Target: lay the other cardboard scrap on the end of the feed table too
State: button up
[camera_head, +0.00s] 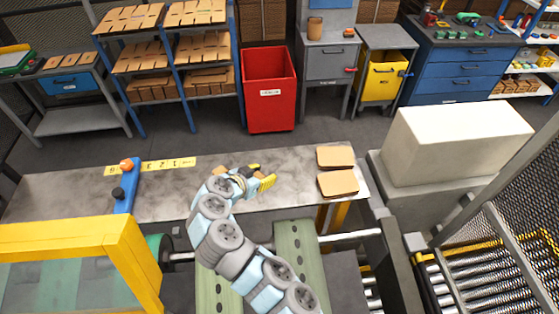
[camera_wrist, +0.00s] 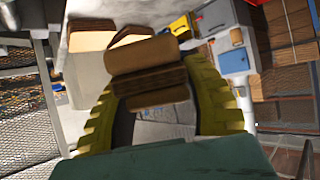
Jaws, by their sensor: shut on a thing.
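My gripper (camera_head: 262,182) is above the middle of the feed table (camera_head: 70,196), its yellow fingers turned to the right. In the wrist view the fingers are shut on a brown cardboard scrap (camera_wrist: 142,55), which shows as a tan face with darker layered edges below it. Most of the scrap is hidden in the head view. Two flat tan cardboard pieces (camera_head: 336,156) (camera_head: 338,183) lie apart, one behind the other, on the right end of the table. They also show at the upper left of the wrist view (camera_wrist: 88,41).
A blue stop with an orange knob (camera_head: 125,190) and a yellow number strip (camera_head: 170,163) are on the table's left part. A large pale block (camera_head: 455,145) stands right of the table. A red bin (camera_head: 270,95) and cardboard-filled shelves (camera_head: 140,55) stand behind.

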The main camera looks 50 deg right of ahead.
jog(key=shift+w+d, duration=0.1)
jog(key=shift+d, duration=0.55)
jog(key=shift+w+d+f+b, duration=0.1)
jog(key=shift+w+d+f, duration=0.75)
jog(key=shift+w+f, duration=0.6)
jog(key=shift+w+d+f+b, duration=0.15)
jog(key=shift+w+d+f, duration=0.85)
jog(key=shift+w, duration=0.8)
jog(key=shift+w+d+f+b, duration=0.1)
jog(key=shift+w+d+f, duration=0.65)
jog(key=shift+w+f, duration=0.75)
jog(key=shift+w+d+f+b, duration=0.2)
jog(key=shift+w+b, duration=0.3)
jog(key=shift+w, duration=0.1)
jog(key=shift+w+d+f+b, duration=0.1)
jog(key=shift+w+f+b, duration=0.1)
jog(key=shift+f+b, duration=0.3)
jog(key=shift+w+d+f+b, duration=0.25)
jog(key=shift+w+f+b, duration=0.2)
jog(key=shift+b, duration=0.35)
jog(key=shift+f+b, duration=0.85)
jog(key=shift+f, duration=0.55)
jog(key=shift+a, duration=0.1)
